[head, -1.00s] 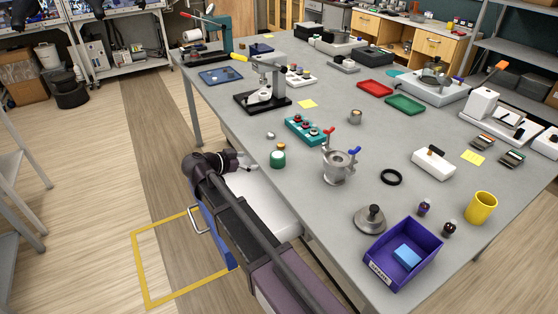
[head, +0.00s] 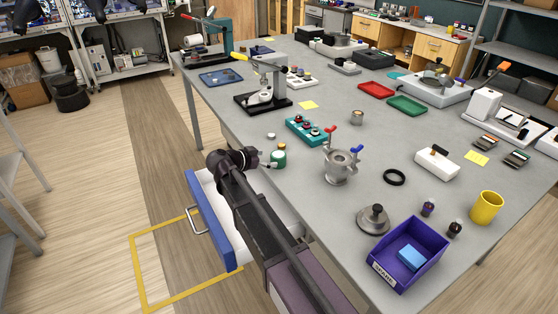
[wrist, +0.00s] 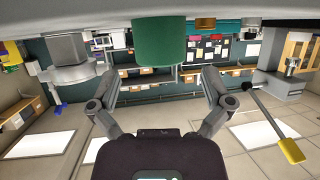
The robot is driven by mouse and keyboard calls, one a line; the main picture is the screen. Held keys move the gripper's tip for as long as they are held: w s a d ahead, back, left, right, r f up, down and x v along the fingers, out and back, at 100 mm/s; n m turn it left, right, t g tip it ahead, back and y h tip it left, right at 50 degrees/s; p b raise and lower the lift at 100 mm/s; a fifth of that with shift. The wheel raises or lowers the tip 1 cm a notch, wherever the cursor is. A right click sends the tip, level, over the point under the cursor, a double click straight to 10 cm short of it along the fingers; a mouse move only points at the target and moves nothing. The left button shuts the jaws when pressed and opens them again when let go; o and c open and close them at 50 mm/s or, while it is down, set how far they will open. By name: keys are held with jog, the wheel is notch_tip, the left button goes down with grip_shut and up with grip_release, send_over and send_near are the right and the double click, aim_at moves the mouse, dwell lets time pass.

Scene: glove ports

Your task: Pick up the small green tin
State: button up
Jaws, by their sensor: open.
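The small green tin (head: 278,159) stands upright near the table's left edge, with a pale top. My gripper (head: 262,160) is just left of it in the head view, low at the table edge, and partly hidden by my arm. In the wrist view, the green tin (wrist: 160,43) hangs at the top centre because the picture is upside down. My open fingers (wrist: 160,78) spread to either side of its line, with nothing between them at their tips.
A teal block with knobs (head: 307,130) and a metal pot with red and blue handles (head: 340,165) stand near the tin. Small orange-topped (head: 282,147) and white (head: 271,136) pieces lie just behind it. An open blue-fronted drawer (head: 213,225) lies below my arm.

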aim_at(272, 158)
jog(key=b+x, duration=0.1)
jog(key=x, duration=0.3)
jog(key=shift+w+d+f+b, duration=0.1)
jog(key=shift+f+b, duration=0.05)
jog(key=shift+b, duration=0.25)
jog(key=shift+w+d, duration=0.25)
jog(key=shift+d, duration=0.1)
jog(key=c, duration=1)
